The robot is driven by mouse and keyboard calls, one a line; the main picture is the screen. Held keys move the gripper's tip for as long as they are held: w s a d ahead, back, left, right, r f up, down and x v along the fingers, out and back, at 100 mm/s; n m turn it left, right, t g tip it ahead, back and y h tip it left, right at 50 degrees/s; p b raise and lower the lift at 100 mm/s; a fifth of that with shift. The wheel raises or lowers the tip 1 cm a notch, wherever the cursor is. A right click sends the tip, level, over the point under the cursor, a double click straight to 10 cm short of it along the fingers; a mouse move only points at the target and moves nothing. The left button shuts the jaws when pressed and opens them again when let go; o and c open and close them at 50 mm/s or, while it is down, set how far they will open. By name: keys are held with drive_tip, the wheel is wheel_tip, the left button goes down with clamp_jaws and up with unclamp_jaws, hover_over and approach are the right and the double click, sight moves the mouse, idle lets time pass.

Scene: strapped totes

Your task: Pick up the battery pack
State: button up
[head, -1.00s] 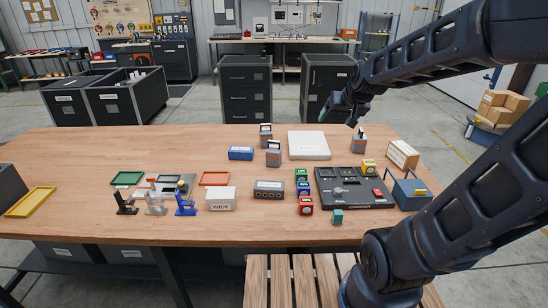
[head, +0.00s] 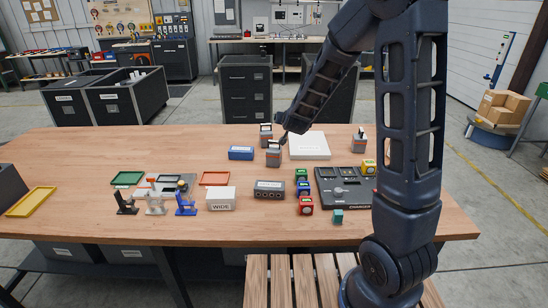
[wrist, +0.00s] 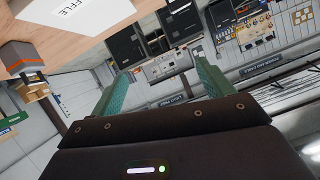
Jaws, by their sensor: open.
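Three grey battery packs with orange bands and dark tops stand upright on the wooden table in the head view: one at the back (head: 265,131), one just in front of it (head: 273,157), and one at the right (head: 359,144) behind the charger. My gripper (head: 283,138) is small and dark there, above and close to the two left packs; contact cannot be told. In the wrist view, the teal fingers of my gripper (wrist: 161,72) are spread with nothing between them. One grey pack with an orange band (wrist: 18,64) shows at the left edge, outside the fingers; which one is unclear.
A white flat box (head: 310,146) lies right of the two packs, and a blue box (head: 241,153) left. The black charger (head: 345,198), coloured cubes (head: 303,189) and a grey socketed block (head: 269,190) stand nearer. The table's left middle is mostly clear.

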drive_tip(key=t+h, duration=0.2)
hover_over(274, 153)
drive_tip(key=d, duration=0.2)
drive_tip(key=shift+m, duration=0.3)
drive_tip(key=f, duration=0.6)
drive_tip(key=shift+w+f, duration=0.2)
drive_tip(key=shift+f, duration=0.2)
drive_tip(key=s+a+f+t+h, duration=0.2)
drive_tip(key=a+f+h, duration=0.1)
drive_tip(key=f, duration=0.4)
drive_tip(key=shift+x, duration=2.6)
drive_tip(key=shift+f, duration=0.1)
clamp_jaws()
